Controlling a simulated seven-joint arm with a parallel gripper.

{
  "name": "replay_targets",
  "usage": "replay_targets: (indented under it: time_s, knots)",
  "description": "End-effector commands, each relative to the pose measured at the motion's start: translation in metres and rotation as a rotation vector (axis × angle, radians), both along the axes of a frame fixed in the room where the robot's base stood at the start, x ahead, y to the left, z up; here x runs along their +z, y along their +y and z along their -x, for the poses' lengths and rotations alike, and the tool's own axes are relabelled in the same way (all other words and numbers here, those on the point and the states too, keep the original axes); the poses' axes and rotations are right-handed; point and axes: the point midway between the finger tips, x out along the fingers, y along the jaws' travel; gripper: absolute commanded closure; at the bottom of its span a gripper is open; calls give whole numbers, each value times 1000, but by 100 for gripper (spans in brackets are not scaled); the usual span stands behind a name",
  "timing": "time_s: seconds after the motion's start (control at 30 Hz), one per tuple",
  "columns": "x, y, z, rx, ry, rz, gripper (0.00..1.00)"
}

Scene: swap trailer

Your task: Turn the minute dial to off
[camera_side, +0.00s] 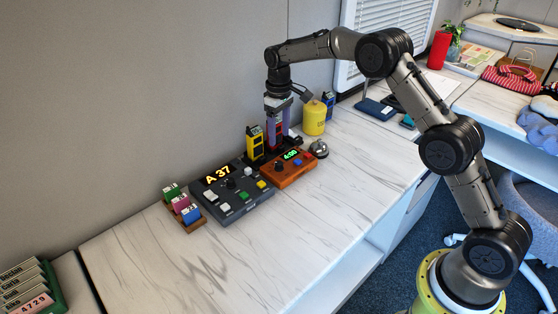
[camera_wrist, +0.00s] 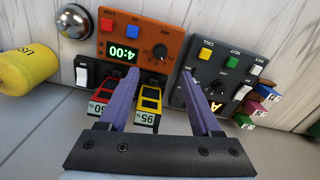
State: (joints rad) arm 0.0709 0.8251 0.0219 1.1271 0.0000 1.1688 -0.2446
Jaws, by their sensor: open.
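The orange timer box (camera_side: 288,168) sits on the marble counter with a lit green 4:00 display. In the wrist view the orange box (camera_wrist: 170,37) shows upside down, with a red and a blue button and a round black dial (camera_wrist: 160,51) beside the display. In the side view the dial (camera_side: 279,166) is at the box's left end. The dial's markings are too small to read surely. My gripper (camera_side: 279,136) points down behind the box, above the black rack. In the wrist view its purple fingers (camera_wrist: 158,77) are apart, with nothing held between them.
A yellow unit (camera_side: 254,142) and a red unit (camera_wrist: 103,100) stand in the black rack near my fingers. The grey A 37 console (camera_side: 232,195) is left of the box. A bell (camera_side: 319,149) and yellow canister (camera_side: 314,118) are right. The front counter is clear.

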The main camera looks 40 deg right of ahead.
Motion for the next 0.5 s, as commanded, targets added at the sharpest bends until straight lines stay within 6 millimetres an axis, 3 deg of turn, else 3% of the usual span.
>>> replay_targets:
  time_s: [0.3, 0.5]
  knots:
    - [-64, 0, 1, 0, 3, 0, 35]
    - [-93, 0, 0, 0, 1, 0, 35]
